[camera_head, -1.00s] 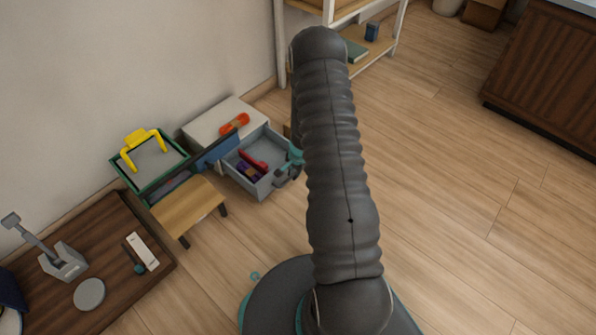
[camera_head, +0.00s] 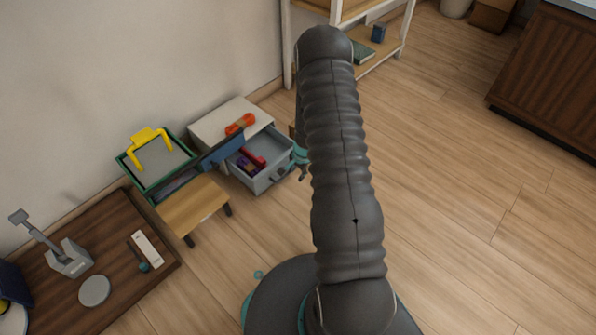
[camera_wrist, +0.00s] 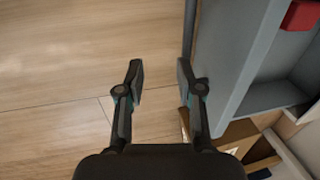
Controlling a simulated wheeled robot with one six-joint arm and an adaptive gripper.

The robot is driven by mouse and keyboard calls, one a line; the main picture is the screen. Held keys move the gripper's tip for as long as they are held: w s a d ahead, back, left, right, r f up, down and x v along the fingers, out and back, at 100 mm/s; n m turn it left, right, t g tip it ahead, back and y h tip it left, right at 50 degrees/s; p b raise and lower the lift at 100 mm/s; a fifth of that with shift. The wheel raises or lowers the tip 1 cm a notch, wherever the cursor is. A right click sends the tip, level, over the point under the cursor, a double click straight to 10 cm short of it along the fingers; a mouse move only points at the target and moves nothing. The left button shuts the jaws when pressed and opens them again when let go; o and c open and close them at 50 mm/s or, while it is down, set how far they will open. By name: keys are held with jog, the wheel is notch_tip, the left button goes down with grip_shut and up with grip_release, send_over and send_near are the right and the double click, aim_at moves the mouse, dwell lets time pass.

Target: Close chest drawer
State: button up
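The chest (camera_head: 212,122) is a low pale box against the wall in the head view. Its grey drawer (camera_head: 276,151) is pulled out toward the lower right, with a small dark handle (camera_head: 279,174) on its front. A red object (camera_head: 255,160) and a purple object (camera_head: 247,167) lie inside. My gripper (camera_head: 302,172) is just right of the drawer front, partly hidden by my arm. In the wrist view my gripper (camera_wrist: 159,70) is open and empty above the floor. The drawer's grey wall (camera_wrist: 232,70) stands close beside the right finger, with a small gap apparent.
An orange object (camera_head: 240,123) lies on the chest. A wooden stool (camera_head: 192,205), a green bin (camera_head: 150,182) with a yellow frame, and a dark low table (camera_head: 120,225) stand left. A shelf (camera_head: 345,12) stands behind. Floor to the right is clear.

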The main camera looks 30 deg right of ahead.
notch_tip(320, 180, up, 15)
jog(key=s+d+p, duration=0.1)
jog(key=s+p, duration=0.1)
jog(key=p, duration=0.6)
jog(key=shift+s+p, duration=0.3)
jog(key=shift+p, duration=0.05)
dwell(0.9)
jog(key=shift+d, duration=0.1)
dwell(0.4)
notch_tip(320, 180, up, 12)
jog(key=s, duration=0.2)
jog(key=shift+d+f, duration=0.2)
jog(key=shift+d, duration=0.2)
jog(key=shift+s, duration=0.1)
jog(key=w+a+f+b, duration=0.1)
jog(key=w+f+b, duration=0.1)
jog(key=f, duration=0.7)
jog(key=w+a+f+b, duration=0.1)
jog(key=w+f+b, duration=0.2)
jog(key=f, duration=0.6)
jog(key=w+a+f+b, duration=0.2)
jog(key=f+b, duration=0.2)
jog(key=f, duration=0.5)
jog(key=shift+w+f, duration=0.2)
jog(key=shift+w, duration=0.15)
